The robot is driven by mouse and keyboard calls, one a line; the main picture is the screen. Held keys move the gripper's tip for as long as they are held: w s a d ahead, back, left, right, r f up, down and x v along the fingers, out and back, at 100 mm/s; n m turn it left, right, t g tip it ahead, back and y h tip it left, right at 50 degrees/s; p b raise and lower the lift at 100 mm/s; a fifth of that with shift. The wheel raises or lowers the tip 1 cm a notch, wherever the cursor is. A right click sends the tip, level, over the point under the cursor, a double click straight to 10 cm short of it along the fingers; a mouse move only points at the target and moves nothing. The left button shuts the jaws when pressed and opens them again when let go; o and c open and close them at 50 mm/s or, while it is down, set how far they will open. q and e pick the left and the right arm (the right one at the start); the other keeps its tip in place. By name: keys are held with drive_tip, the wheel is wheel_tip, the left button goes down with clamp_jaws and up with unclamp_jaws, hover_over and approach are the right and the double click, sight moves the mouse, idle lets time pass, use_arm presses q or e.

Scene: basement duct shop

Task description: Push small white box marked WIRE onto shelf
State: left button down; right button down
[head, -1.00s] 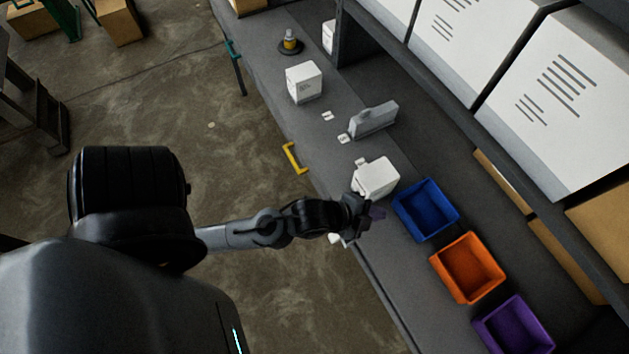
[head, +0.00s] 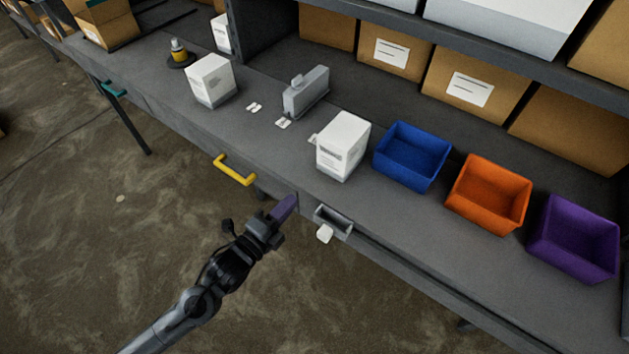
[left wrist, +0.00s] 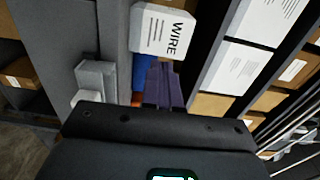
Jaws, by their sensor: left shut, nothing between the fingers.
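The white box marked WIRE (left wrist: 163,33) shows its lettering in the left wrist view. In the head view a white box (head: 343,146), which looks like the same one, stands upright on the grey bench just left of the blue bin. My left gripper (head: 284,210), with purple fingers, is shut and empty. It is near the bench's front edge, to the front left of the box and apart from it. In the left wrist view its fingers (left wrist: 163,85) point toward the area beside the box. The shelf unit (head: 540,62) runs along the back. My right gripper is not in view.
Blue (head: 412,156), orange (head: 488,193) and purple (head: 575,238) bins stand right of the box. A grey device (head: 306,92) and another white box (head: 210,80) stand left. A yellow handle (head: 234,170) and a grey holder (head: 333,222) sit at the front edge.

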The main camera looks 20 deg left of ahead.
sight(328, 161)
use_arm(q)
drive_tip(key=x, duration=0.7)
drive_tip(key=b+x, duration=0.1)
drive_tip(key=x, duration=0.6)
drive_tip(key=shift+f, duration=0.2)
drive_tip(key=shift+a, duration=0.1)
